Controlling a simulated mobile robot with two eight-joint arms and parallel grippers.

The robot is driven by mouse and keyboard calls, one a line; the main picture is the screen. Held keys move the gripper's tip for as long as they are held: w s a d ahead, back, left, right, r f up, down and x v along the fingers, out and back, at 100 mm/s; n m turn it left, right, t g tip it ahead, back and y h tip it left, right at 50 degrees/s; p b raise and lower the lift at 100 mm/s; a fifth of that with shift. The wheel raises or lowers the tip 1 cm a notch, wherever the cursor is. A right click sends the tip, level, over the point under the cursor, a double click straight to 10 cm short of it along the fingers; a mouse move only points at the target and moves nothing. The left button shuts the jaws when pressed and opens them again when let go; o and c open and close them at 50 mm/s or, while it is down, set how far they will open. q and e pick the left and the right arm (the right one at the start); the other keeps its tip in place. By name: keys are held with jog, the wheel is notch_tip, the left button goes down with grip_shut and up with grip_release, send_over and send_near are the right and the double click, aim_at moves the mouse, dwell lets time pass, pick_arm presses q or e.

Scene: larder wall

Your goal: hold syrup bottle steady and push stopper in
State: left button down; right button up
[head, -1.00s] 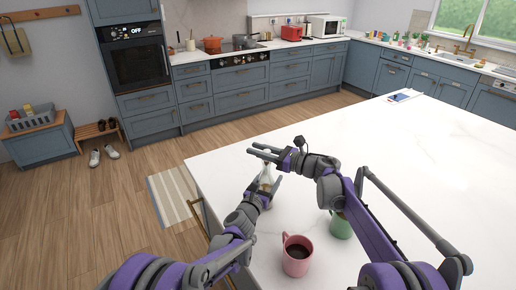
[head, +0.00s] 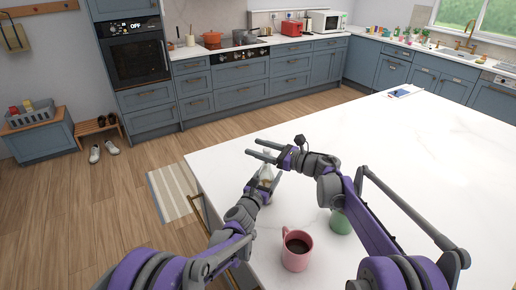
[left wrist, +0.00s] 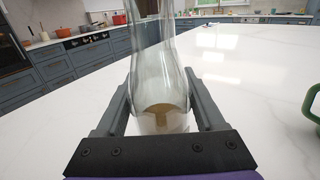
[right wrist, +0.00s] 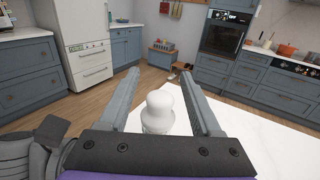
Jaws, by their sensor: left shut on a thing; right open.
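The syrup bottle (left wrist: 155,65) is clear glass with a little amber syrup low inside. It stands upright on the white island near its left edge, and also shows in the head view (head: 266,174). My left gripper (left wrist: 159,108) is shut on its body. My right gripper (head: 262,149) is open at the bottle's top. In the right wrist view the white rounded stopper (right wrist: 160,103) is between the open fingers of my right gripper (right wrist: 165,85), with gaps at both sides. I cannot tell how deep the stopper sits; the bottle neck below it is hidden.
A pink mug (head: 297,256) with dark drink stands on the island (head: 420,150) close to my left arm. A green mug (head: 340,222) is partly behind my right arm. A phone or card (head: 402,94) lies at the far edge. The island's right side is clear.

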jog(key=v, duration=1.1)
jog(key=shift+s+d, duration=0.25)
jog(key=shift+d, duration=0.1)
pick_arm(q)
grip_release()
